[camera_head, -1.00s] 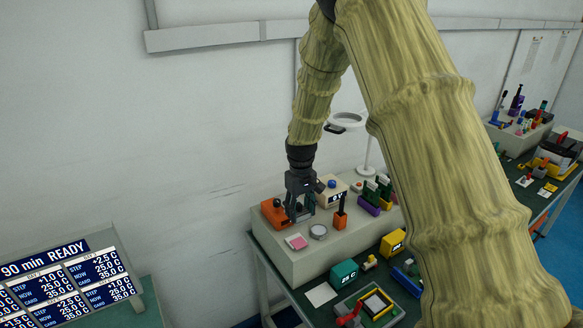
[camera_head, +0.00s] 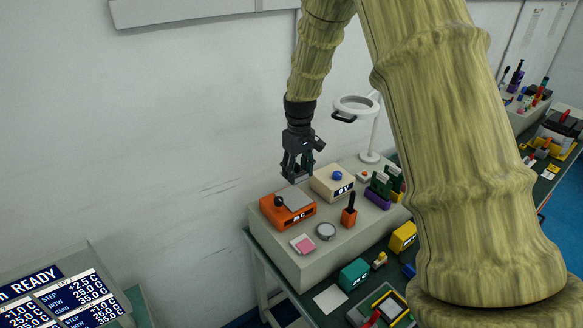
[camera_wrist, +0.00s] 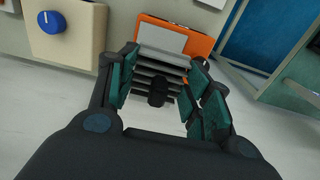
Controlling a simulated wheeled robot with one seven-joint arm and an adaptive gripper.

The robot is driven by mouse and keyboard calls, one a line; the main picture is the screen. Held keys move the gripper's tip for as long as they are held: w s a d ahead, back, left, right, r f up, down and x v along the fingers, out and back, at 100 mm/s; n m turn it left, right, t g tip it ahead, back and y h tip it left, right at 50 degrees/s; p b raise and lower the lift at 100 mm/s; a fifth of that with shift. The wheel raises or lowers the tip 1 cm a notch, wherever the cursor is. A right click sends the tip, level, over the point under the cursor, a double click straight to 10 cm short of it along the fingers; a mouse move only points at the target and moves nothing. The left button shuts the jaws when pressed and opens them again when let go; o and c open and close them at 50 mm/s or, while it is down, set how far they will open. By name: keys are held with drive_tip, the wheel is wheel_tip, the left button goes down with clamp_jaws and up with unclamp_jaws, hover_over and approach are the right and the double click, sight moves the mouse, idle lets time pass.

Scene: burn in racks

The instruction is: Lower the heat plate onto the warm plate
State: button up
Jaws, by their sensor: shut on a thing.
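An orange box (camera_head: 290,213) with a flat grey top plate (camera_head: 295,198), a black knob and a small display stands at the back left of the bench; I take it as the warm plate. In the wrist view the orange box (camera_wrist: 195,38) lies beyond the fingertips. My gripper (camera_head: 296,173) is just behind and above the box. It is shut on a grey finned piece with a dark knob, which I take as the heat plate (camera_wrist: 158,72). The piece sits between the green-padded fingers (camera_wrist: 160,85). In the head view it is small and dark, and its gap to the box is unclear.
A cream box with a blue knob (camera_head: 334,183) stands right of the orange box. A pink pad (camera_head: 303,244), a round grey disc (camera_head: 325,231) and an orange holder (camera_head: 349,215) are in front. A ring magnifier lamp (camera_head: 369,130) rises behind on the right.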

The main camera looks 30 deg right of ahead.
drive_tip(key=shift+s+f+b, duration=0.25)
drive_tip(key=shift+s+b, duration=0.15)
drive_tip(key=shift+s, duration=0.3)
drive_tip(key=w+f, duration=0.1)
drive_tip(key=f, duration=0.1)
drive_tip(key=w+f+b, duration=0.1)
drive_tip(key=w+f, duration=0.1)
drive_tip(key=shift+w+f, duration=0.2)
drive_tip(key=shift+w, duration=0.1)
drive_tip(key=shift+s+f, duration=0.3)
drive_tip(key=shift+s, duration=0.15)
drive_tip(key=shift+s+f+b, duration=0.1)
drive_tip(key=shift+s+b, duration=0.35)
drive_tip(key=shift+s, duration=0.25)
drive_tip(key=shift+f, duration=0.35)
drive_tip(key=shift+w+f, duration=0.8)
drive_tip(key=shift+f, duration=0.15)
drive_tip(key=shift+s+r, duration=0.35)
drive_tip(key=shift+s, duration=0.1)
drive_tip(key=shift+s, duration=0.15)
drive_tip(key=shift+f, duration=0.6)
